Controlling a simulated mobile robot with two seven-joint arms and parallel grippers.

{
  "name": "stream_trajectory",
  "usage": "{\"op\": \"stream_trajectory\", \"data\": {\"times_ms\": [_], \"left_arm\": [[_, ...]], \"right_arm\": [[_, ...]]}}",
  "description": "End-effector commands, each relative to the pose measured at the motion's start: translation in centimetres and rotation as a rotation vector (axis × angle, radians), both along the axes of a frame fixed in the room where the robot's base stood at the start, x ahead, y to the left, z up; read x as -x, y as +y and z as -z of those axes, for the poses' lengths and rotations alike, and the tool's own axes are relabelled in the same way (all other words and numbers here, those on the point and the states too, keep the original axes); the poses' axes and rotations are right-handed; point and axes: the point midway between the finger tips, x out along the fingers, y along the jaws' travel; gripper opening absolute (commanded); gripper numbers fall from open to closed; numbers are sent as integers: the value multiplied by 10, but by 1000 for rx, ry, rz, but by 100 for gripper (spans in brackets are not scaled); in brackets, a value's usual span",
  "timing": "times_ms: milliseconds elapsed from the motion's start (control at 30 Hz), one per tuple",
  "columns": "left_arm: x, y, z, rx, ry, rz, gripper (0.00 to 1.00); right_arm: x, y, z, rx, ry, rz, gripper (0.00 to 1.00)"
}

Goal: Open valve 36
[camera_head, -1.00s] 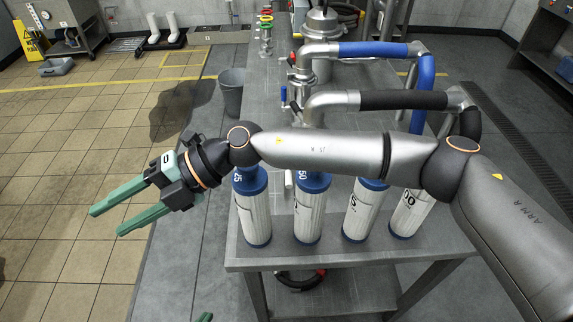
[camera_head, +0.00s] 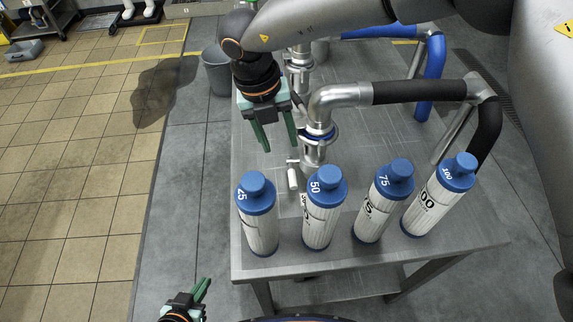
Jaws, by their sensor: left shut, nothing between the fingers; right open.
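A steel valve assembly (camera_head: 315,148) stands on the table below the steel elbow of the black-sleeved pipe. A small white-ended lever (camera_head: 292,176) sticks out at its lower left. A second steel fitting (camera_head: 300,67) stands further back, on the blue-sleeved line. I can read no number 36 on either. My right gripper (camera_head: 278,146) is open and empty, pointing down, left of the front valve assembly and apart from the lever. My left gripper (camera_head: 204,288) is shut and empty, low at the bottom edge, left of the table.
Several blue-capped white cylinders (camera_head: 258,228) marked 25 to 100 line the front of the grey table (camera_head: 280,268). The black-sleeved pipe (camera_head: 420,91) and blue hose (camera_head: 431,70) fill the right side. A grey bucket (camera_head: 216,72) stands on the floor left of the table.

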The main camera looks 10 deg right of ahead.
Motion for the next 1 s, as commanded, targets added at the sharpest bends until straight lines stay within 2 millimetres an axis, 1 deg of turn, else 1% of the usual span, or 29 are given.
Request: {"op": "stream_trajectory", "data": {"times_ms": [67,167,267,500,633,800,1000], "left_arm": [[0,0,-1,1,0,0,0],[0,-1,-2,1,1,0,0],[1,-2,-5,3,2,0,0],[1,-2,-11,5,3,-1,0],[1,-2,-12,5,3,-1,0],[2,-2,-13,5,3,-1,0],[2,-2,-13,5,3,-1,0]], "right_arm": [[1,-2,4,8,5,3,52],[2,-4,16,8,8,3,52],[3,-7,34,8,9,2,52],[2,-17,83,5,8,2,52],[2,-20,103,3,7,0,52],[2,-24,119,2,5,1,52],[2,-24,123,2,5,0,52]]}}
